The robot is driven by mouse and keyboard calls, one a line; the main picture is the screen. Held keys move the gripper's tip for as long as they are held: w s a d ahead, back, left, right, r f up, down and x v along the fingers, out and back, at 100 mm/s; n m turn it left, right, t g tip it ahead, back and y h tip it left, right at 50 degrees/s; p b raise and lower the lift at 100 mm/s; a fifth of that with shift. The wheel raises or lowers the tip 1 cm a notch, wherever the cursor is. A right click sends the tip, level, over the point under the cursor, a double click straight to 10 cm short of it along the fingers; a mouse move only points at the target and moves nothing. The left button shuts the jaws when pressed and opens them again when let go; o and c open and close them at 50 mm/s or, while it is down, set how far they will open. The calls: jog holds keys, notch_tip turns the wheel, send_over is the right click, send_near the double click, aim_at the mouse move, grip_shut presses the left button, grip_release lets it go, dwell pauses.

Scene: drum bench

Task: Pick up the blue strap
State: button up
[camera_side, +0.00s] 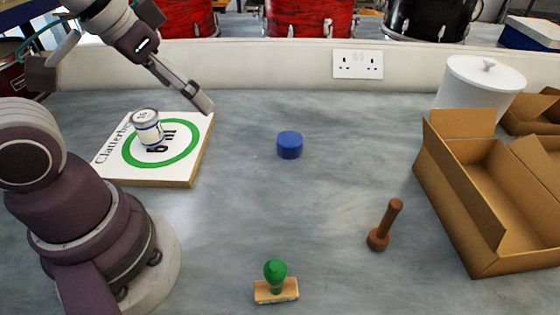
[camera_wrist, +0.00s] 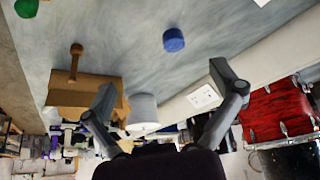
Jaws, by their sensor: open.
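A short, round blue object (camera_side: 290,145), perhaps the blue strap coiled up, lies on the grey worktop near the middle in the side view. It also shows in the wrist view (camera_wrist: 173,40), beyond my fingertips. No loose strap end can be made out. My gripper (camera_side: 203,101) is raised above the worktop, to the left of the blue object and near the white board's far right corner. In the wrist view its two fingers (camera_wrist: 163,80) stand wide apart with nothing between them.
A white board (camera_side: 185,175) with a green ring carries a small can (camera_side: 147,128). An open cardboard box (camera_side: 455,205) and white canister (camera_side: 478,88) are at right. Worktop around the blue object is clear.

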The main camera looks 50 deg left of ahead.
jog(key=w+n, duration=0.1)
jog(key=w, duration=0.4)
jog(key=n+g+y, duration=0.1)
jog(key=n+y, duration=0.1)
jog(key=n, duration=0.2)
send_near(290, 139)
jog(key=x, duration=1)
jog(key=shift+f, duration=0.15)
jog(key=shift+c, duration=0.4)
